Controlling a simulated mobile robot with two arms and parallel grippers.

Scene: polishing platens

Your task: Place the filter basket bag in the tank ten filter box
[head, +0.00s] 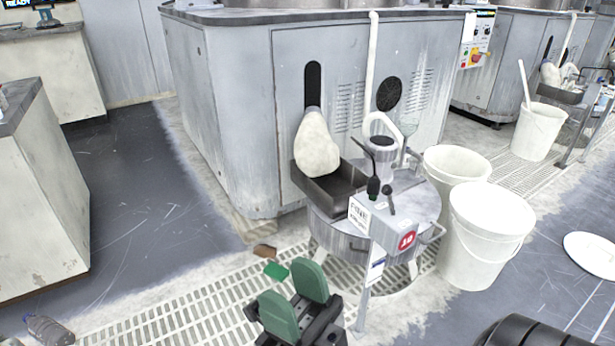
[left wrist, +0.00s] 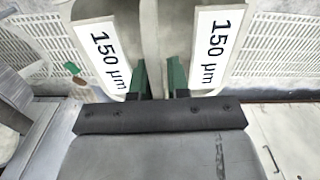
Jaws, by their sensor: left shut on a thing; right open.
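A pale filter bag (left wrist: 152,30) with two white "150 µm" labels shows in the left wrist view. My left gripper (left wrist: 161,75), with green fingers, is shut on it. A cream bag (head: 317,147) hangs from the cabinet slot above this box. My right gripper (head: 295,296) has green fingers, open and empty, low in front of the tank.
White buckets (head: 487,240) stand right of the tank. A white pipe (head: 372,70) comes down the cabinet (head: 235,110). A label stand (head: 370,270) is in front of the tank. A green piece (head: 277,271) lies on the floor grating. The dark floor at left is mostly clear.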

